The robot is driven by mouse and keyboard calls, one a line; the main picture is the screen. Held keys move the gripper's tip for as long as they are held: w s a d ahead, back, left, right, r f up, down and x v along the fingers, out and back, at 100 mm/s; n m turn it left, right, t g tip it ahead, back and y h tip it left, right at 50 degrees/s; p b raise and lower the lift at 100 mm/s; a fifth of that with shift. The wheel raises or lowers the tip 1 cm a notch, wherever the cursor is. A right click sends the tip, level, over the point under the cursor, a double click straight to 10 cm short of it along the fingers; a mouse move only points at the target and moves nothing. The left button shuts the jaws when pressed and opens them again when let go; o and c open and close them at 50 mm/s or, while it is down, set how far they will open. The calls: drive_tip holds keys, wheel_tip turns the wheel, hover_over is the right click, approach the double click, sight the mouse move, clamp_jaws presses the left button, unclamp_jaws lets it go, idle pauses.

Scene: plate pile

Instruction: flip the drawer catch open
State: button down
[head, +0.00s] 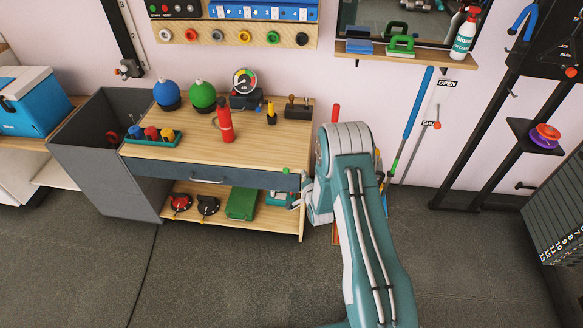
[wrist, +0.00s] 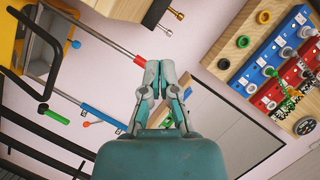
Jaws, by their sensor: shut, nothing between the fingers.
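The dark blue-grey drawer (head: 240,176) sits under the wooden bench top and looks closed, with a pale bar handle (head: 207,181). A small green knob (head: 286,170) stands at the drawer's upper right corner; it looks like the catch, but its exact position is too small to tell. My gripper (wrist: 158,72) is shut and empty in the wrist view. In the head view my arm's end is beside the bench's right side, and my arm largely hides the fingers. I see no contact with the knob.
The bench top (head: 160,152) holds a red bottle (head: 225,120), blue and green round flasks, a gauge and a teal tray. A lower shelf (head: 238,218) holds a green box (head: 242,204). A blue pole (head: 410,115) leans at the wall. Floor in front is clear.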

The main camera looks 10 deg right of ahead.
sight(287, 172)
drive_tip(key=shift+w, duration=0.1)
drive_tip(key=x, duration=1)
drive_tip(key=shift+s+a+f, duration=0.45)
drive_tip(key=shift+s+a, duration=0.1)
drive_tip(key=shift+a, duration=0.2)
drive_tip(key=shift+s+a+f, duration=0.45)
drive_tip(key=shift+s+a, duration=0.05)
drive_tip(key=shift+a, duration=0.3)
